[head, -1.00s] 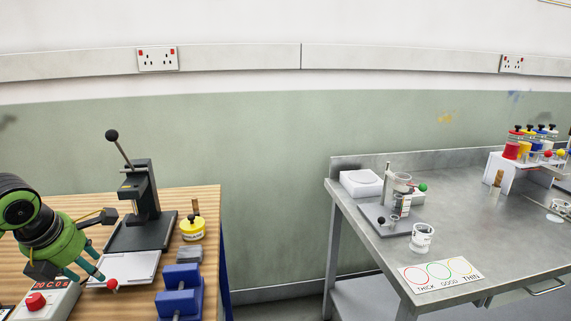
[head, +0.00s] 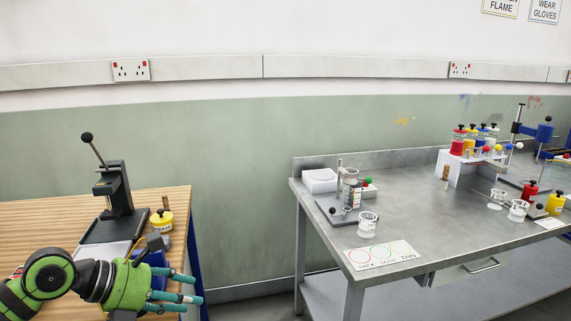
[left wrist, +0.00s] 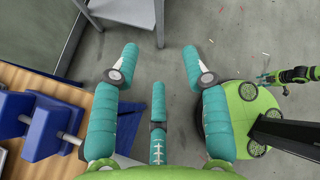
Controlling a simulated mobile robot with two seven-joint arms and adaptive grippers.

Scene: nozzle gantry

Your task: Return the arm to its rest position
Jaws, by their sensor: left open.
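My left gripper (head: 188,288) reaches in from the lower left of the head view, in front of the wooden bench's right edge. Its teal fingers point right and are spread apart with nothing between them. In the left wrist view the open fingers (left wrist: 160,75) hang over bare grey floor, beside the bench edge. My right gripper is not in the head view; a small green and dark gripper (left wrist: 285,76) shows at the right of the left wrist view, too small to judge.
The wooden bench (head: 40,215) carries a lever press (head: 116,195), a yellow pot (head: 162,220) and a blue block (left wrist: 45,125). The metal table (head: 400,210) stands to the right with cups and bottles. A floor gap separates them.

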